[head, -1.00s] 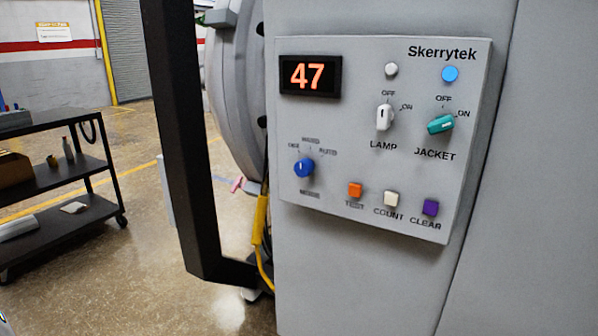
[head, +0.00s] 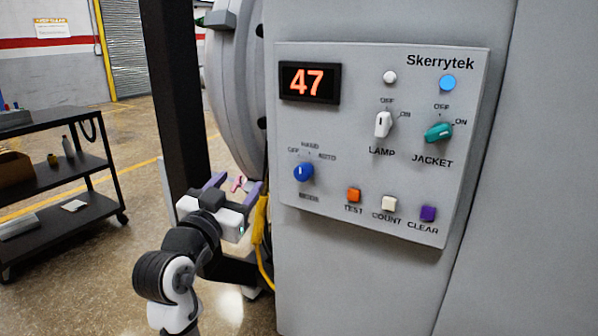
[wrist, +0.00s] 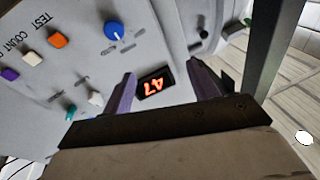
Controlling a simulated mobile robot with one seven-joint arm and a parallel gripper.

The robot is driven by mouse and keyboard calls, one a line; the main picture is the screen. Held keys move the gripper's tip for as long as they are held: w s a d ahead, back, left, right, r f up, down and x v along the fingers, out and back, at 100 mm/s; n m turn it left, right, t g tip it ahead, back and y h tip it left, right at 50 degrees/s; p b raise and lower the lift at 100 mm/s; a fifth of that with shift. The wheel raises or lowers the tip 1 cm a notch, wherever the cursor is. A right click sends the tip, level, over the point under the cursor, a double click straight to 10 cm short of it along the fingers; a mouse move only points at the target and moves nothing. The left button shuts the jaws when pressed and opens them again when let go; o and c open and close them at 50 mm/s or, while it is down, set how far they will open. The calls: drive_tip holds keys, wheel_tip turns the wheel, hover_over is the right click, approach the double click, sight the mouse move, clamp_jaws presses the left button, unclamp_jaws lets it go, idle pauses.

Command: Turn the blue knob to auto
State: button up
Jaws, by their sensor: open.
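The blue knob (head: 303,172) is low on the left of the grey control panel (head: 350,130). Its labels read OFF at left, HAND at top and AUTO at right. Its white mark points roughly upward; the exact setting is too small to tell. My gripper (head: 236,186) is open and empty, left of the panel and apart from the knob. In the wrist view the scene is upside down, and the blue knob (wrist: 114,30) lies beyond and left of my open purple fingers (wrist: 162,68). Nothing covers the knob.
The panel also has a lit 47 display (head: 310,82), a white lamp knob (head: 383,124), a teal jacket knob (head: 438,132) and orange, white and purple buttons. A black post (head: 180,90) and yellow cable (head: 260,235) are near my arm. A black cart (head: 60,170) stands left.

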sight(300, 177)
drive_tip(key=w+d+f+m+g+h, duration=0.1)
drive_tip(key=d+f+m+g+h, duration=0.2)
drive_tip(key=d, duration=0.3)
drive_tip(key=p+x, duration=0.1)
drive_tip(key=x, duration=0.3)
drive_tip(key=p+x, duration=0.1)
drive_tip(key=x, duration=0.3)
drive_tip(key=p+x, duration=0.1)
drive_tip(key=x, duration=0.4)
drive_tip(key=shift+w+a+f+p, duration=0.15)
drive_tip(key=shift+w+f+p, duration=0.05)
drive_tip(key=shift+f+p, duration=0.2)
drive_tip(key=c, duration=1)
